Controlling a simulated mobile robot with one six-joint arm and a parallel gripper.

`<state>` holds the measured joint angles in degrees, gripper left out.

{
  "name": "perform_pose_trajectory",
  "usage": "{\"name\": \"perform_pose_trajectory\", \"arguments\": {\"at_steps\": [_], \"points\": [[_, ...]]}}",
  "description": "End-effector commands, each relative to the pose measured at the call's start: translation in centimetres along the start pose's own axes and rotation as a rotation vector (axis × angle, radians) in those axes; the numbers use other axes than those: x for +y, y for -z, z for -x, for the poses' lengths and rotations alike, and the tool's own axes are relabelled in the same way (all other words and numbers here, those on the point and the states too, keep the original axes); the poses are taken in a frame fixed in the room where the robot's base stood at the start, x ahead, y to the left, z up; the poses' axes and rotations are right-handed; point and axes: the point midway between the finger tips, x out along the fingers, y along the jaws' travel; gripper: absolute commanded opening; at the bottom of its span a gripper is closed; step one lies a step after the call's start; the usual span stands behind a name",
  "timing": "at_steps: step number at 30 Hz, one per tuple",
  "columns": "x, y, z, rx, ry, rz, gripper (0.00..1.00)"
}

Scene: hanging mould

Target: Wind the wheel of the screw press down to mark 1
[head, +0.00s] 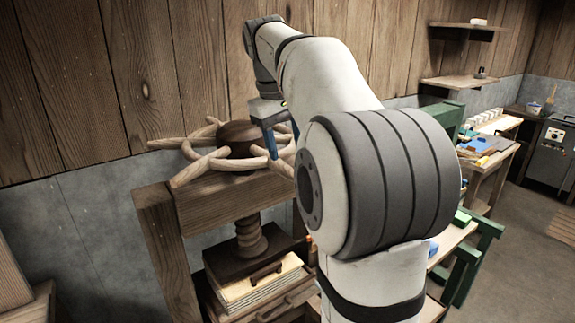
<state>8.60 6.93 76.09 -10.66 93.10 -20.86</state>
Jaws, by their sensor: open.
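The wooden wheel (205,163) lies flat on top of the screw press, with a dark round hub (238,136) and several spokes that stick out past its rim. My gripper (280,143) points down at the right side of the wheel, with its blue fingers beside the rim and a spoke. It is open; I cannot tell whether the fingers touch the wood. The wooden screw (250,238) runs down from the press beam (225,203) to a dark plate (255,262) above a pale stack (262,287). I see no readable mark.
A plank wall (120,75) stands close behind the wheel. My arm hides the right of the press. Shelves (460,83), workbenches with small items and green trestles (475,262) stand at the right. Open floor (530,250) shows at far right.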

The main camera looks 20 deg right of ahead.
Motion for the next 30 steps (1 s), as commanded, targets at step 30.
{"name": "perform_pose_trajectory", "arguments": {"at_steps": [30], "points": [[0.0,-0.1,-6.8,0.001,0.001,-0.003,0.32]]}}
